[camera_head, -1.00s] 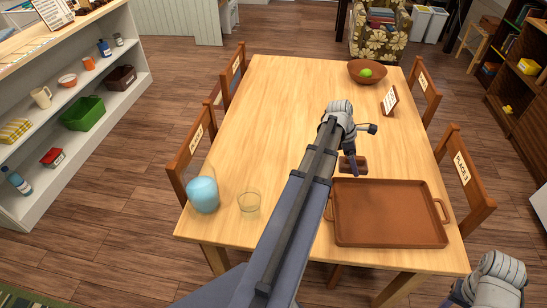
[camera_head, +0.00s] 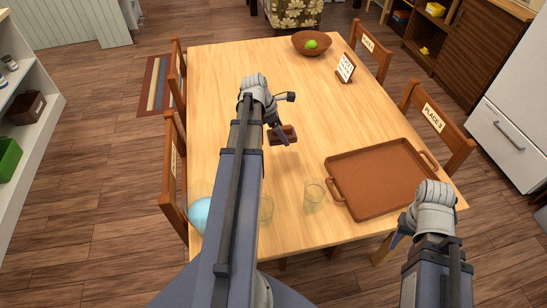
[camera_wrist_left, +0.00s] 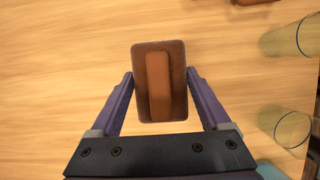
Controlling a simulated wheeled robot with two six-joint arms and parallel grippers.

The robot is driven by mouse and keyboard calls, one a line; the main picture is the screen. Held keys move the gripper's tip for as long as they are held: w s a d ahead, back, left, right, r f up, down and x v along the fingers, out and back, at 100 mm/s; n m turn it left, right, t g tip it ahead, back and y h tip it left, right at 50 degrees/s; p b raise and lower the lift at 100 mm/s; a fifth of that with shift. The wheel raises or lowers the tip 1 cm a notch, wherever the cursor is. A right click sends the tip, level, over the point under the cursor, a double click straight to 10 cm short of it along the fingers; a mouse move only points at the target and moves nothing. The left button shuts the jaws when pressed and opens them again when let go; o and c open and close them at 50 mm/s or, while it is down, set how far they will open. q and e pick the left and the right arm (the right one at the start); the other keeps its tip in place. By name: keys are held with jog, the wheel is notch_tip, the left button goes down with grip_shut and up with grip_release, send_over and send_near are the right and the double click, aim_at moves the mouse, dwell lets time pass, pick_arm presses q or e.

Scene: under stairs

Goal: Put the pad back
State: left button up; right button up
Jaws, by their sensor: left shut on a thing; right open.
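The pad is a small brown block with a lighter raised strip along its top (camera_head: 289,136). It also shows in the left wrist view (camera_wrist_left: 176,52), between the two fingers. My left gripper (camera_head: 279,130) is shut on the pad, over the bare middle of the wooden table; in the left wrist view its fingers (camera_wrist_left: 159,78) flank the pad. I cannot tell whether the pad touches the table. My right gripper (camera_head: 398,230) is open and empty by the table's near right edge; its arm hides part of it.
A brown tray (camera_head: 380,178) lies empty at the table's right. Two glasses (camera_head: 314,196) (camera_head: 267,209) and a blue-filled jug (camera_head: 200,214) stand at the near side. A bowl (camera_head: 312,42) with a green fruit and a sign (camera_head: 346,67) are at the far end. Chairs line both sides.

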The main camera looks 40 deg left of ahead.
aim_at(281, 158)
pick_arm(q)
jog(key=shift+s+a+r, duration=0.1)
jog(key=shift+s+r, duration=0.15)
jog(key=shift+s, duration=0.75)
jog(key=shift+a, duration=0.1)
jog(key=shift+f+b, duration=0.6)
jog(key=shift+f, duration=0.05)
notch_tip(281, 158, down, 9)
jog(key=b, duration=0.9)
jog(key=shift+w, duration=0.1)
jog(key=shift+r, duration=0.1)
jog(key=o, duration=1)
